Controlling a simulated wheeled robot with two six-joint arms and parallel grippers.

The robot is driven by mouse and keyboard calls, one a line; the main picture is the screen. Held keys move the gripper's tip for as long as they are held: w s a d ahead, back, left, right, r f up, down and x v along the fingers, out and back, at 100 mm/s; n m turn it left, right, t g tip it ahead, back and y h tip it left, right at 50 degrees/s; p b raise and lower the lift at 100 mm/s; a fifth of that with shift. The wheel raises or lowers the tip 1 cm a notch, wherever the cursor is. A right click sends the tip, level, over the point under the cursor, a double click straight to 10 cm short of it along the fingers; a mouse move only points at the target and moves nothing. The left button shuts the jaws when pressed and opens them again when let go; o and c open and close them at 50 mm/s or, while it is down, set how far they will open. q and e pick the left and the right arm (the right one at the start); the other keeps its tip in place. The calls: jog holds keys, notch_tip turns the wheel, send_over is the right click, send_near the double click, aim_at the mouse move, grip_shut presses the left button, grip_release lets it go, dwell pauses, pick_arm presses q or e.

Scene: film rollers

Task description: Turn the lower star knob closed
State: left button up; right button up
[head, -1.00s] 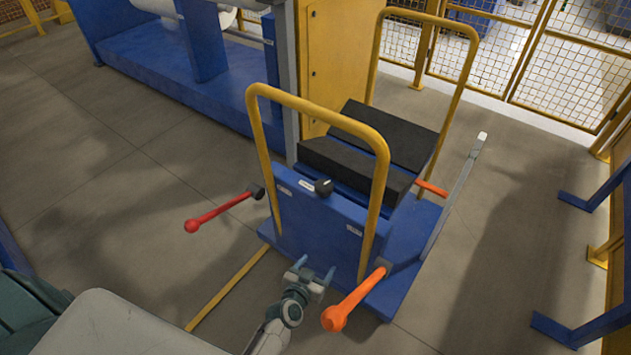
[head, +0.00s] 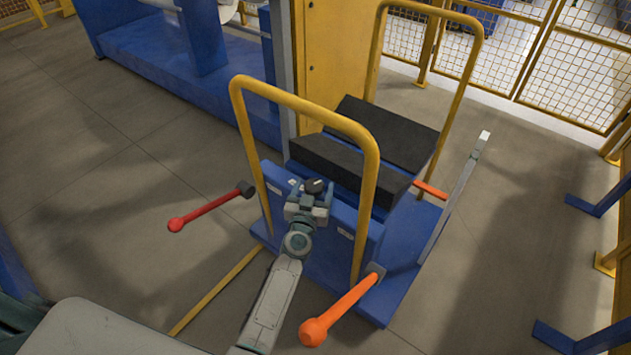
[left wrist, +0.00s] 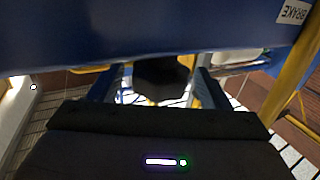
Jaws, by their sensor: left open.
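A black star knob (head: 314,186) sits near the top of the blue front panel of the cart (head: 339,223). My left gripper (head: 308,196) is right in front of this knob in the head view, and its body covers part of the panel. In the left wrist view the dark knob (left wrist: 161,78) lies between the two fingers of the open left gripper (left wrist: 158,88). I cannot tell whether the fingers touch it. No second star knob can be made out. My right gripper is not in view.
A yellow hoop handle (head: 372,165) rises close to the left arm. A red-tipped lever (head: 205,210) sticks out left, and an orange lever (head: 340,312) sticks out at front right. A BRAKE label (left wrist: 294,11) shows in the wrist view. The floor at left is clear.

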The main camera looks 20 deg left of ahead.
pick_arm(q)
jog(key=shift+w+a, duration=0.15)
jog(key=shift+w, duration=1.2)
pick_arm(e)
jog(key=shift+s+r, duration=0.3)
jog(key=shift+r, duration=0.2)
pick_arm(q)
jog(key=c, duration=1)
